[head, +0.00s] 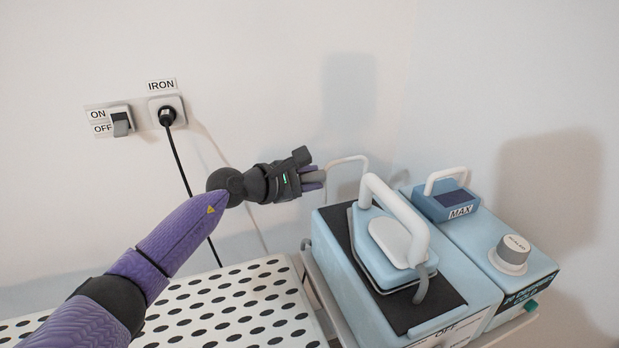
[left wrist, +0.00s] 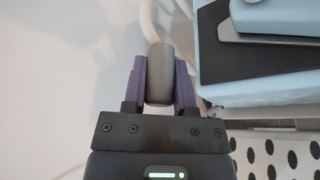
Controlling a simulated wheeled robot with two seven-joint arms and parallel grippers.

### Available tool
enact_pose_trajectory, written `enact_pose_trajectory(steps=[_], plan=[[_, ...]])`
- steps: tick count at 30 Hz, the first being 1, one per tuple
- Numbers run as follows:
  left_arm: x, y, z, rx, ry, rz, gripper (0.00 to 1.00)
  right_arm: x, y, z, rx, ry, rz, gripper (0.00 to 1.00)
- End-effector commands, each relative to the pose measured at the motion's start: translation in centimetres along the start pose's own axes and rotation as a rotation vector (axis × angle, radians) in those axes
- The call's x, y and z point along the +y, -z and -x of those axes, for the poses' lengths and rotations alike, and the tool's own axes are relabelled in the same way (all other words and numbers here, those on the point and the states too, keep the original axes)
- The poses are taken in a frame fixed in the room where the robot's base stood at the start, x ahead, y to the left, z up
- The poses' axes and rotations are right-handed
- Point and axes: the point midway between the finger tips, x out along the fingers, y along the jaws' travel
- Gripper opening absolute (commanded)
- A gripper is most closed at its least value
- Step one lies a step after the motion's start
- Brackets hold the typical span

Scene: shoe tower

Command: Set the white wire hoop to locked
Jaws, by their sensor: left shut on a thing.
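The white wire hoop (head: 347,160) stands behind the blue steam station, against the pale wall, with its top bar showing. My left gripper (head: 315,178) is at the hoop's left side. In the left wrist view, its two purple fingers (left wrist: 160,75) are shut on a grey grip (left wrist: 160,80), and white wire (left wrist: 148,30) runs on just beyond it. The grey grip appears to belong to the hoop. The hoop's lower part is hidden behind the station. My right gripper is not in view.
A light-blue iron (head: 385,250) with a white handle rests on the black pad of the station (head: 465,285). A tank with a dial (head: 512,252) stands at right. A perforated board (head: 240,300) lies at front left. A black cord (head: 185,185) hangs from the wall socket.

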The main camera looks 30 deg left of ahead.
Motion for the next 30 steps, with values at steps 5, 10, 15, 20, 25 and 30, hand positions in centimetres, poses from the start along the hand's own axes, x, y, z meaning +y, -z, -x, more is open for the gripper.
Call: enact_pose_trajectory(steps=[5,10,15,20,25,30], plan=[[0.0,0.0,0.0,0.0,0.0,0.001,0.0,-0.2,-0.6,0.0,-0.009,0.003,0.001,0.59],[0.0,0.0,0.0,0.001,0.0,0.001,0.0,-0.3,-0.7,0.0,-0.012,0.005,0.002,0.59],[0.0,0.0,0.0,0.001,0.0,0.001,0.0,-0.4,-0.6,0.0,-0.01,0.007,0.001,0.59],[0.0,0.0,0.0,0.001,0.0,0.001,0.0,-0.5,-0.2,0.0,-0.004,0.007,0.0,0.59],[0.0,0.1,0.0,0.001,0.0,0.002,0.0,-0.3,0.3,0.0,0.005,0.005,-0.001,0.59],[0.0,0.1,0.0,0.001,0.001,0.002,0.0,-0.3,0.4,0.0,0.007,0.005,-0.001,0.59]])
